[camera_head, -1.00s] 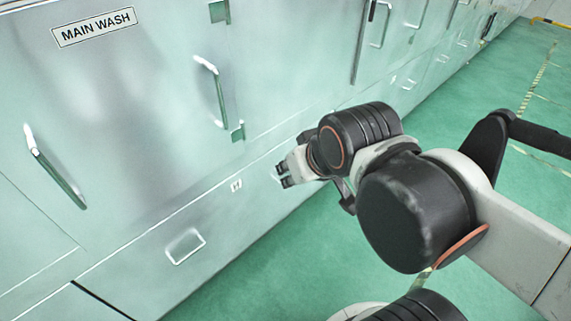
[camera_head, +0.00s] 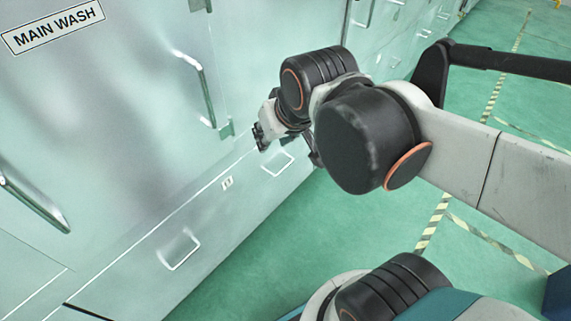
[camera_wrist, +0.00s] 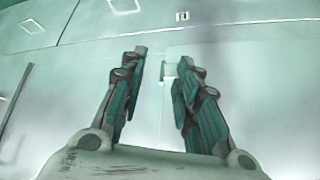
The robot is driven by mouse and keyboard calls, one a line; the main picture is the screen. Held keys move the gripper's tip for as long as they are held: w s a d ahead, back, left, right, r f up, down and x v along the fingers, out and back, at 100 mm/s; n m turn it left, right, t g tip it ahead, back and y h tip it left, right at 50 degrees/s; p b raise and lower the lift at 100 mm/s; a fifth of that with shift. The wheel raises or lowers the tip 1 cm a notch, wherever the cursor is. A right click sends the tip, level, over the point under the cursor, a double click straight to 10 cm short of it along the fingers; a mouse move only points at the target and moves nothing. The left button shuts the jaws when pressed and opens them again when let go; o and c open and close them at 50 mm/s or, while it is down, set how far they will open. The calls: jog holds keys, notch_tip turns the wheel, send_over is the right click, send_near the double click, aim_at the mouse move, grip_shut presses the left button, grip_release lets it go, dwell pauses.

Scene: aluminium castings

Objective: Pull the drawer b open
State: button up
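A long low drawer front (camera_head: 215,215) runs along the foot of the pale green metal cabinet. It bears two rectangular pull handles, a near one (camera_head: 182,250) and a far one (camera_head: 278,163), with a small label (camera_head: 227,183) between them. The label's letter is too small to read, so I cannot tell which part is drawer b. The drawer front looks closed. My gripper (camera_head: 262,135) is close to the cabinet face, just above and left of the far handle in the picture. In the wrist view my gripper (camera_wrist: 164,57) is open with nothing between its fingers; a handle (camera_wrist: 32,27) and the label (camera_wrist: 182,16) lie beyond.
Above the drawer is a door marked MAIN WASH (camera_head: 55,25), with bar handles at the left (camera_head: 32,200) and centre (camera_head: 198,85). The green floor (camera_head: 350,225) is open to the right, with striped tape (camera_head: 435,225) on it.

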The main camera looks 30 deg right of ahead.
jog(key=w+d+m, duration=0.2)
jog(key=w, duration=0.4)
jog(key=m+g+y, duration=0.1)
jog(key=m+g, duration=0.4)
jog(key=m, duration=0.6)
send_over(285, 167)
jog(key=s, duration=0.3)
notch_tip(285, 167, down, 37)
jog(key=w+f+b, duration=0.1)
jog(key=f, duration=0.3)
jog(key=f+b, duration=0.1)
jog(key=f, duration=0.3)
jog(key=w+f+b, duration=0.1)
jog(key=f+b, duration=0.1)
jog(key=f, duration=0.2)
jog(key=shift+w+f, duration=0.3)
jog(key=shift+w, duration=0.05)
grip_shut()
